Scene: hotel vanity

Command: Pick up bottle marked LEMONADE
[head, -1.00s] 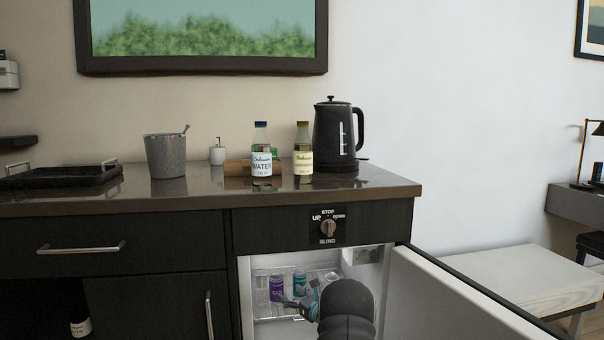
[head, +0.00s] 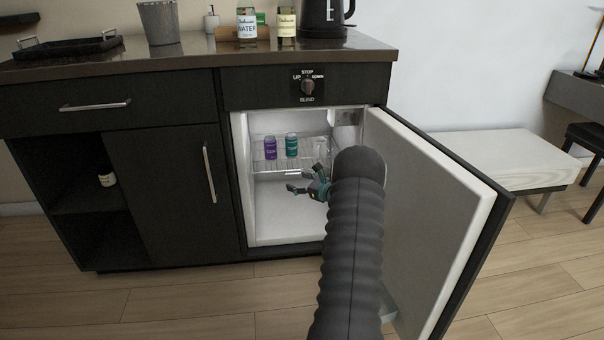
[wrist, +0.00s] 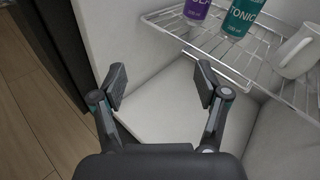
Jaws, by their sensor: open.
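No label that I can read says LEMONADE. On the counter, a bottle with a pale yellow label (head: 286,24) stands right of a bottle marked WATER (head: 247,24); its label is too small to read. Another bottle with a cream label (head: 106,180) is in the dark open shelf at the lower left, its label also unreadable. My gripper (head: 304,188) is in the mouth of the open fridge, below its wire shelf. In the wrist view my gripper (wrist: 160,83) is open, with nothing between its fingers.
The wire shelf (wrist: 185,37) holds a purple can (head: 270,148), a teal can marked TONIC (wrist: 240,18) and a white mug (wrist: 296,52). The fridge door (head: 435,220) stands open at the right. A kettle (head: 322,18) stands on the counter. The fridge floor below the shelf is clear.

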